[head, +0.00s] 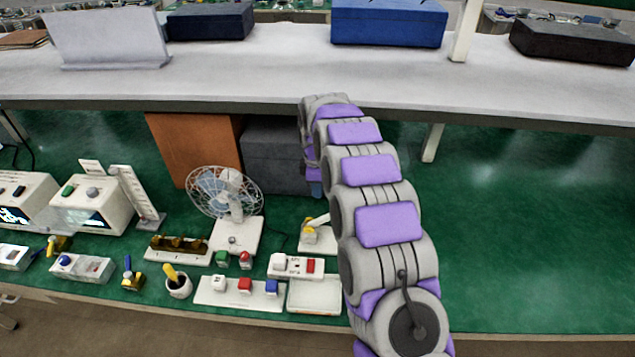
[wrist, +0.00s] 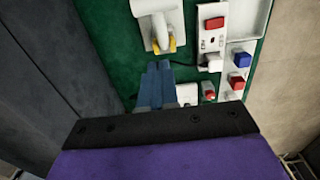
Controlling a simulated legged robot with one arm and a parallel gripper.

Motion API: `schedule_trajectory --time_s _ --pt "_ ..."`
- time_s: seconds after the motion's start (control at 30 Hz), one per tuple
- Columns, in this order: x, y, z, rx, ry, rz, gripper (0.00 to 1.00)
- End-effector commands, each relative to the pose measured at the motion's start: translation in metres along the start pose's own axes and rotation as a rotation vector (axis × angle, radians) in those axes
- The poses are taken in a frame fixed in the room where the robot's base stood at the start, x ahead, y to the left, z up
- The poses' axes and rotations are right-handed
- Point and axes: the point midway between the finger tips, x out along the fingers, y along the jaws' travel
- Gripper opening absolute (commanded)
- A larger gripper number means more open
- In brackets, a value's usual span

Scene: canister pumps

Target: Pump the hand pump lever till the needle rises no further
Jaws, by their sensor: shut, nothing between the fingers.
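A small device with a white base, a pale arm and a yellow part (head: 310,234) stands on the green bench, partly hidden by my arm; it looks like the hand pump, but I cannot be sure. In the wrist view a white piece with yellow ends (wrist: 157,22), seemingly the same device, is at the top. My gripper (wrist: 157,68) has blue fingers, shut and empty, pointing toward that piece with a visible gap. In the head view its blue end (head: 315,188) hangs behind the device. I cannot make out a gauge needle.
A white switch box (head: 295,266), a strip with coloured buttons (head: 240,294) and a white tray (head: 315,296) stand close by. A fan (head: 228,195) stands to the left. A grey box (head: 275,160) is behind, under a shelf (head: 250,85). The green bench right of my arm is clear.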

Motion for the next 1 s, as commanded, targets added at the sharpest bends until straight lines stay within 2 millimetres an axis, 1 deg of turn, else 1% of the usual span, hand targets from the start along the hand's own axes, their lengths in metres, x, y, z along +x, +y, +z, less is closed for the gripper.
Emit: schedule_trajectory --time_s 0.03,0.2,0.3,0.4,0.6,1.0 --pt "0.013 -0.001 0.000 0.000 -0.001 -0.004 0.00" --pt "0.046 -0.002 0.000 -0.001 -0.003 -0.006 0.00" --pt "0.056 -0.002 0.012 0.002 -0.001 -0.006 0.00" --pt "0.063 -0.002 0.019 0.002 -0.002 -0.005 0.00" --pt "0.070 -0.001 0.026 0.000 -0.001 -0.001 0.00" --pt "0.070 -0.001 0.026 0.001 0.003 -0.002 0.00"
